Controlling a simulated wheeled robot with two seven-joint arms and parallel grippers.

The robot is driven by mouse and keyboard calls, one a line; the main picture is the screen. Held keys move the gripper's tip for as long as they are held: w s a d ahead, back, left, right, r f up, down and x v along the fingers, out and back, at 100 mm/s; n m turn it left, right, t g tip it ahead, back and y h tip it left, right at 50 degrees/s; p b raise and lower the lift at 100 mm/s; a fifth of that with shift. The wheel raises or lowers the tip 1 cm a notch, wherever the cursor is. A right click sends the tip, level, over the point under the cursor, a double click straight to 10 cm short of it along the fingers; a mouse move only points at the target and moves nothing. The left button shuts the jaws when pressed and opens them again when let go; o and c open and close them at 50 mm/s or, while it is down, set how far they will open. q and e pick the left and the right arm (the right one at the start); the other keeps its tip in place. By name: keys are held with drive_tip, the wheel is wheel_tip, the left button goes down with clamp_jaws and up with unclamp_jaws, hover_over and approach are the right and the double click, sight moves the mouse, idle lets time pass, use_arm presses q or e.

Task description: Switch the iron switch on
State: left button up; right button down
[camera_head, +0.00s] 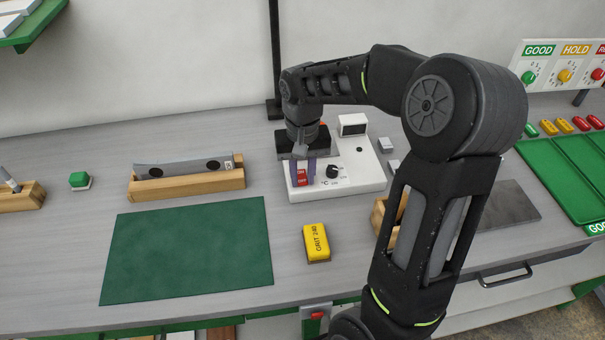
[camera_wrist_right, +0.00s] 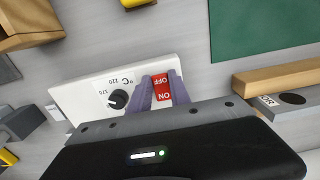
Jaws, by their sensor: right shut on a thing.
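The iron station (camera_head: 348,182) is a white box with a black dial, a small display and a red rocker switch (camera_head: 302,176). The switch also shows in the right wrist view (camera_wrist_right: 162,86), with OFF and ON marked on its red face. My right gripper (camera_head: 306,169) reaches down over the station from behind the switch. Its purple fingers (camera_wrist_right: 160,82) stand one on each side of the switch, shut on it. The gripper body hides part of the station. I cannot tell which side of the rocker is pressed in. My left gripper is not in view.
A green mat (camera_head: 188,252) lies in front, with a yellow GRIT 240 block (camera_head: 317,242) to its right. A wooden holder (camera_head: 187,186) with a grey board stands left of the station. Green trays (camera_head: 566,172) are at the right. My right arm crosses the right half.

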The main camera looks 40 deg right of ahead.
drive_tip(key=shift+r+p, duration=0.2)
drive_tip(key=shift+p, duration=0.2)
drive_tip(key=p, duration=0.1)
drive_tip(key=g+p, duration=0.1)
drive_tip(key=g+y+p, duration=0.1)
drive_tip(key=shift+w+d+r+p, duration=0.2)
drive_tip(key=shift+w+r+p, duration=0.05)
drive_tip(key=shift+w+p, duration=0.05)
drive_tip(key=shift+w+d+f+g+y+p, duration=0.1)
drive_tip(key=shift+w+f+g+y+p, duration=0.1)
drive_tip(key=shift+g+y+p, duration=0.35)
drive_tip(key=c, duration=1.2)
unclamp_jaws()
